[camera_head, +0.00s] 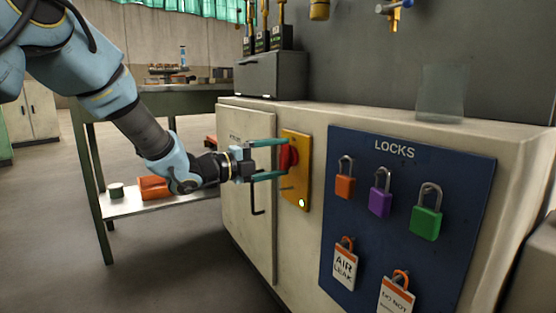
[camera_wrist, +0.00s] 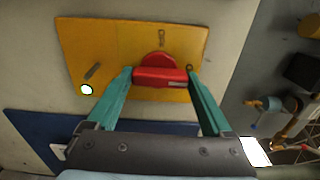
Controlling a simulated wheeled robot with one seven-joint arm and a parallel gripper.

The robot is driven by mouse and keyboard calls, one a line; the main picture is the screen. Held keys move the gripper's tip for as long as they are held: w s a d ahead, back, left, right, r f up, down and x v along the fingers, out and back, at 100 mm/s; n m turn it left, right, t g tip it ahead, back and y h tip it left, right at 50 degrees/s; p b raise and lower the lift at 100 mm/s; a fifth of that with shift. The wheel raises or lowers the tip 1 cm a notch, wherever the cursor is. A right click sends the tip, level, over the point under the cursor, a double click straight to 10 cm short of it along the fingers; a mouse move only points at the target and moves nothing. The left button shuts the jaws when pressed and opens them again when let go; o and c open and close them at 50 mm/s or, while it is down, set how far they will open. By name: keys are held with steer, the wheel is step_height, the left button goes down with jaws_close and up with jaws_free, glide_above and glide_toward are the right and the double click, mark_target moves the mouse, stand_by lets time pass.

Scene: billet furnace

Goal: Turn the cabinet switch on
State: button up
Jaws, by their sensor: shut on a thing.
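The cabinet switch is a red rotary handle (camera_head: 287,157) on a yellow plate (camera_head: 299,188) on the front of a beige cabinet (camera_head: 245,180). A small lit white lamp (camera_head: 302,203) shows low on the plate. My gripper (camera_head: 283,160) reaches the plate from the left, its two teal fingers on either side of the red handle. In the wrist view the red handle (camera_wrist: 160,74) lies between the fingertips (camera_wrist: 161,77), and the gripper is shut on it. The yellow plate (camera_wrist: 115,42) and lit lamp (camera_wrist: 87,89) also show there.
A blue LOCKS board (camera_head: 400,240) with orange, purple and green padlocks and two tags is right of the switch. A bent black door handle (camera_head: 256,200) is just below my gripper. A metal table (camera_head: 190,100) with a lower shelf stands behind my arm.

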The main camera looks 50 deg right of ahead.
steer(key=shift+f, duration=0.1)
steer(key=o, duration=1.1)
steer(key=shift+o, duration=0.2)
steer(key=shift+a, duration=0.1)
steer(key=p+v, duration=0.3)
steer(key=v, duration=0.7)
steer(key=shift+w+a, duration=0.2)
steer(key=shift+a, duration=0.15)
